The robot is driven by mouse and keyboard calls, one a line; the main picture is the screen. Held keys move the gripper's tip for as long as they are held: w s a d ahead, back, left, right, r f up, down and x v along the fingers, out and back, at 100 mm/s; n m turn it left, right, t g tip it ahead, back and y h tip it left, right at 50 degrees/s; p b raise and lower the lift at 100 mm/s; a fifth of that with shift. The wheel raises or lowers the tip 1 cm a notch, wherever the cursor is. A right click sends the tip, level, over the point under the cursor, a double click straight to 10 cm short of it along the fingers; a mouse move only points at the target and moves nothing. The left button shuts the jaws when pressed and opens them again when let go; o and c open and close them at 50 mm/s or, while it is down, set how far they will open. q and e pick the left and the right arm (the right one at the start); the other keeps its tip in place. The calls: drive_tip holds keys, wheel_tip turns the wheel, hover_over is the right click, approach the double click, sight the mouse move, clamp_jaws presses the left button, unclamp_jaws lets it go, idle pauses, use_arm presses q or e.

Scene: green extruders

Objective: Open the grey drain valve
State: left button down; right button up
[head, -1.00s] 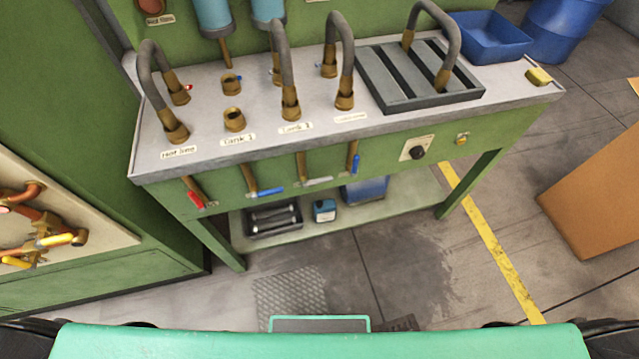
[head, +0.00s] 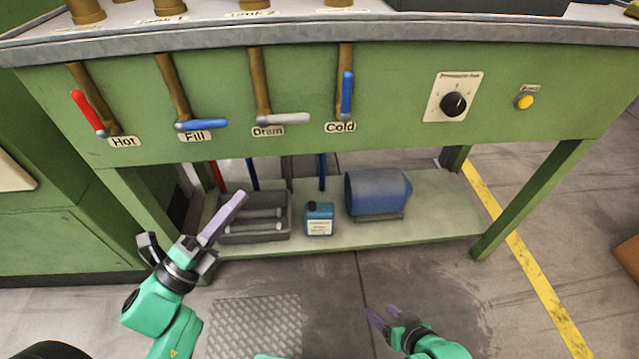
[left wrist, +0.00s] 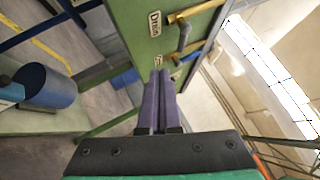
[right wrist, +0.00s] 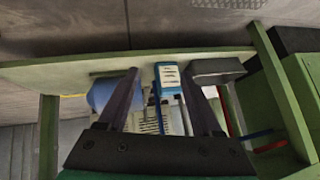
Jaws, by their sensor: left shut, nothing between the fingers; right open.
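The grey drain valve handle (head: 284,119) sits on the green bench front, above the label "Drain". It lies roughly horizontal, pointing right from its brass pipe (head: 260,80). A grey handle beside the Drain label also shows in the left wrist view (left wrist: 184,38). My left gripper (head: 240,198) is below and left of the valve in the head view, apart from it. Its purple fingers are shut together and empty in the left wrist view (left wrist: 158,76). My right gripper (head: 374,314) is low, well below the valve; its fingers are spread and empty in the right wrist view (right wrist: 160,85).
The red Hot handle (head: 88,112), blue Fill handle (head: 203,125) and blue Cold handle (head: 347,95) flank the drain valve. A black knob (head: 453,103) and yellow button (head: 524,102) are further right. The lower shelf holds a grey tray (head: 255,232), blue bottle (head: 319,218) and blue container (head: 378,191).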

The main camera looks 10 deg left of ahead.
use_arm(q)
drive_tip(key=s+d+r+m+h, duration=0.2)
drive_tip(key=m, duration=0.1)
drive_tip(key=shift+d+m+g, duration=0.3)
use_arm(e)
drive_tip(key=shift+w+r, duration=0.3)
drive_tip(key=shift+r, duration=0.2)
use_arm(q)
approach(285, 119)
drive_tip(key=w+d, duration=0.5)
drive_tip(key=shift+d+r+p, duration=0.1)
drive_tip(key=shift+r+p, duration=0.3)
drive_tip(key=shift+r, duration=0.05)
use_arm(e)
drive_tip(key=d, duration=0.1)
drive_tip(key=s+d+r+g, duration=0.1)
drive_tip(key=shift+d+r+h, duration=0.15)
drive_tip(key=shift+d+h, duration=0.15)
drive_tip(key=shift+h, duration=0.1)
drive_tip(key=shift+w, duration=0.1)
